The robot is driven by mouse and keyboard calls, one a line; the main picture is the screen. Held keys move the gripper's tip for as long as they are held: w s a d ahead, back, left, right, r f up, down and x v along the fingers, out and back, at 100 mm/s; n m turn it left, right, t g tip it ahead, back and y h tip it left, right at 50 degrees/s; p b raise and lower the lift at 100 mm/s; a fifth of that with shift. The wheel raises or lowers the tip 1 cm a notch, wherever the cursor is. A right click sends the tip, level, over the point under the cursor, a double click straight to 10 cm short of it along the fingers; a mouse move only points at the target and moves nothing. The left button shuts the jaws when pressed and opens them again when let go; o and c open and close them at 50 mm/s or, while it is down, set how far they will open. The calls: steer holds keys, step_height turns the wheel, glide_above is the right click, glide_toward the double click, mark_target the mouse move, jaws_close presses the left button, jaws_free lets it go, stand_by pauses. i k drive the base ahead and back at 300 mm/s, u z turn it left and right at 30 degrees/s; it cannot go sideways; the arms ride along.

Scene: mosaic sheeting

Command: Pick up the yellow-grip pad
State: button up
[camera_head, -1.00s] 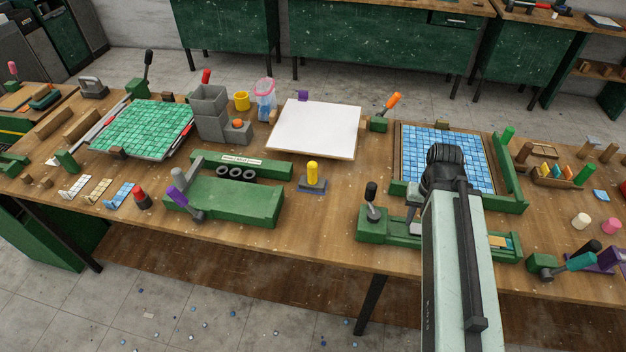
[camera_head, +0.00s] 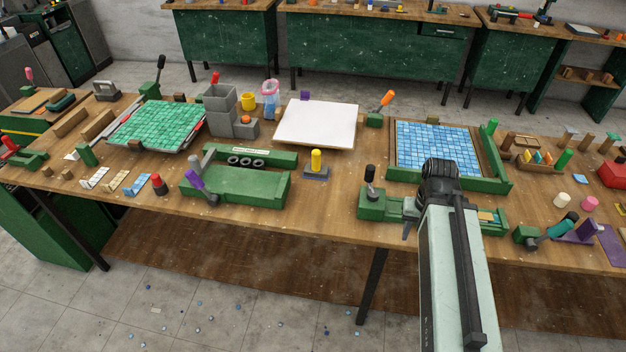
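The yellow-grip pad (camera_head: 316,164) stands upright on the wooden bench, near the middle of the view. It has a yellow knob on a flat dark grey base. It sits below the white board and to the right of the green fixture. My arm reaches in from the lower right. My gripper (camera_head: 407,226) is at the far end of it, over the green lever fixture, well to the right of the pad and apart from it. The fingers are small and partly hidden by my arm, so their opening is unclear.
The white board (camera_head: 318,123) lies behind the pad. The green fixture (camera_head: 236,187) is on its left, and the black-knobbed lever (camera_head: 370,180) stands between pad and gripper. The blue mosaic sheet (camera_head: 437,147) is at right. Bare bench lies in front of the pad.

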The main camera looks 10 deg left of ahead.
mark_target(315, 170)
steer(key=u, duration=3.7)
steer(key=k, duration=1.2)
steer(key=z, duration=1.3)
steer(key=i, duration=1.7)
steer(key=u, duration=0.05)
